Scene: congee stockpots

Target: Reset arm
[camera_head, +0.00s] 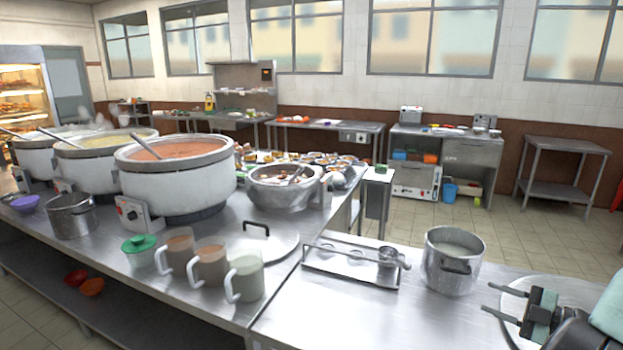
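My gripper (491,298) is at the lower right of the head view, over the right end of the steel counter (325,310). Its two thin dark fingers point left and stand apart, with nothing visible between them. Part of my arm behind it is cut off by the picture's right edge.
A steel rack (352,270) lies left of the pot. Several mugs (246,280) and a flat round lid (262,246) stand further left. Large white stockpots (176,184) fill the left counter. Open floor (520,232) lies behind the counter at right.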

